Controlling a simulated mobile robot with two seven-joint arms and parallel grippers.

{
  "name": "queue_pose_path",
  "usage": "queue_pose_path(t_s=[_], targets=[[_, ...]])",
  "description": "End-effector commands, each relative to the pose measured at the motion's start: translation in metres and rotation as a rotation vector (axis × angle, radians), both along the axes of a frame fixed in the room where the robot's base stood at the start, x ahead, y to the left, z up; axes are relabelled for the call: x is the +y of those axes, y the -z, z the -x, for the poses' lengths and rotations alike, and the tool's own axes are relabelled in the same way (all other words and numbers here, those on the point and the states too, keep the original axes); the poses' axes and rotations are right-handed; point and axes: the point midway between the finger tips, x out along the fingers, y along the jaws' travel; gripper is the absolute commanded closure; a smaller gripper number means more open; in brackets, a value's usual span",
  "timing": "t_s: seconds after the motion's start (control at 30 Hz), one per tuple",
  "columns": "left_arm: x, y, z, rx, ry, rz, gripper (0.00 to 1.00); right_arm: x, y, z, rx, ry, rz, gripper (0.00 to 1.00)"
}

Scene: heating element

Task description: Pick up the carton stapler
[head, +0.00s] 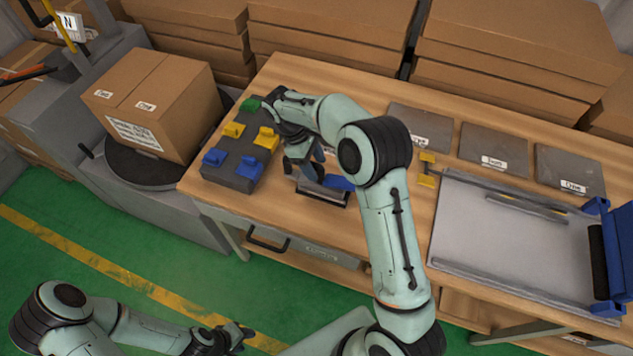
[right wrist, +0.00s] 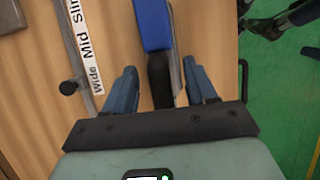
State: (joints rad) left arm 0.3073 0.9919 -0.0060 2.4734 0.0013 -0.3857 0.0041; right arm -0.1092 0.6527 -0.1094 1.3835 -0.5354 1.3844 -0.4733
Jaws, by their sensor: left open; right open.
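The carton stapler, blue and black, lies on the wooden table under my right arm; its blue part shows in the head view (head: 338,183). In the right wrist view its blue body (right wrist: 153,25) points away from me and its black part runs between my fingers. My right gripper (right wrist: 160,68) is open, with one finger on each side of the stapler and a gap on both sides. In the head view the right gripper (head: 304,158) is partly hidden by its own arm. My left gripper (head: 246,334) is open and empty, low over the green floor.
A dark block (head: 233,167) with blue, yellow and green pieces sits left of the stapler. A strip labelled Wide, Mid, Slim (right wrist: 84,45) lies beside it. A carton (head: 157,103) stands on a turntable at left. Grey plates (head: 492,146) and a metal tray (head: 500,235) are at right.

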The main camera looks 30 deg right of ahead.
Motion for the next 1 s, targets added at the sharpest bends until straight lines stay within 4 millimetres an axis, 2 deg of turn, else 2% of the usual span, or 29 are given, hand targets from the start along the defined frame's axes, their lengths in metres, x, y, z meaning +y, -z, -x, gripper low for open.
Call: queue_pose_path(t_s=[0.03,0.2,0.5,0.67,0.7,1.0], targets=[[0.000,0.002,0.002,0.001,0.000,0.000,0.57,-0.003,0.011,0.003,0.005,0.001,0.001,0.44],[0.000,0.005,0.005,0.006,0.000,0.000,0.57,-0.008,0.031,0.008,0.003,0.002,0.000,0.44],[0.000,0.005,0.005,0.006,0.000,0.000,0.57,-0.009,0.035,0.009,0.000,0.001,0.000,0.44],[0.000,0.005,0.005,0.006,0.000,0.000,0.57,-0.009,0.035,0.009,0.000,0.001,0.000,0.96],[0.000,0.005,0.005,0.006,0.000,0.000,0.57,-0.009,0.035,0.009,0.000,0.001,0.000,1.00],[0.000,0.005,0.005,0.006,0.000,0.000,0.57,-0.009,0.034,0.009,0.000,0.001,0.000,1.00]])
